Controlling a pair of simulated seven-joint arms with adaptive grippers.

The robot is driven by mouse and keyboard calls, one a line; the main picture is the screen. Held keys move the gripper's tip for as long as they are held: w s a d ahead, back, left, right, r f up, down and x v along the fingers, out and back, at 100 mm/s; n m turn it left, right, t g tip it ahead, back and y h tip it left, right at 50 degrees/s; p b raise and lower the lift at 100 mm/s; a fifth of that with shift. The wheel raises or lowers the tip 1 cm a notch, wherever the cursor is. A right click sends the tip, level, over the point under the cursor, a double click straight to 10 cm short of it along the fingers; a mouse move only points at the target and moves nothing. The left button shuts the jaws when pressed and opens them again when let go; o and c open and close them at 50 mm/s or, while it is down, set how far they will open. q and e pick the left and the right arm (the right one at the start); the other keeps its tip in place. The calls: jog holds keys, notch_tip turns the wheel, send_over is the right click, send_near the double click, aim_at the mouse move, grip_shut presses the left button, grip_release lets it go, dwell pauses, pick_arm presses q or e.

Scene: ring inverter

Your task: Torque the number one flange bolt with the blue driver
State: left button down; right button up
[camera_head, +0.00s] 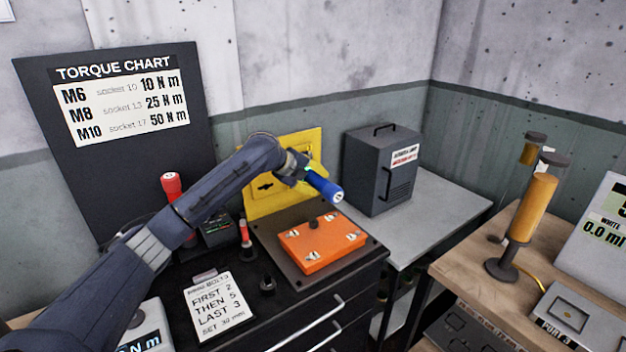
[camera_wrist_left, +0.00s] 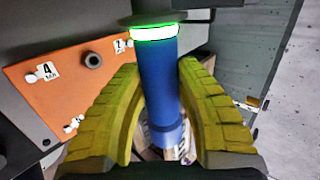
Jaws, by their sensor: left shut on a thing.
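My left gripper (camera_head: 305,173) is shut on the blue driver (camera_head: 325,187) and holds it in the air above the bench, behind the orange flange plate. In the left wrist view the yellow fingers (camera_wrist_left: 163,85) stand either side of the blue driver (camera_wrist_left: 160,80), which has a lit green-white ring near its upper end in that view. The orange flange plate (camera_head: 320,256) lies on a dark base with several labelled bolts. In the left wrist view the plate (camera_wrist_left: 25,95) shows labels 4 and 2; a number one label is not legible. My right gripper is not in view.
A red-handled driver (camera_head: 172,186) and a smaller red tool (camera_head: 245,232) stand left of the plate. A note card (camera_head: 218,305) lies in front. A yellow panel (camera_head: 262,187) and a dark grey box (camera_head: 380,175) stand behind. The grey table (camera_head: 440,205) at right is mostly clear.

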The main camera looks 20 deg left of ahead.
pick_arm(q)
jog(key=shift+s+d+r, duration=0.1)
jog(key=shift+s+d, duration=0.65)
jog(key=shift+d, duration=0.25)
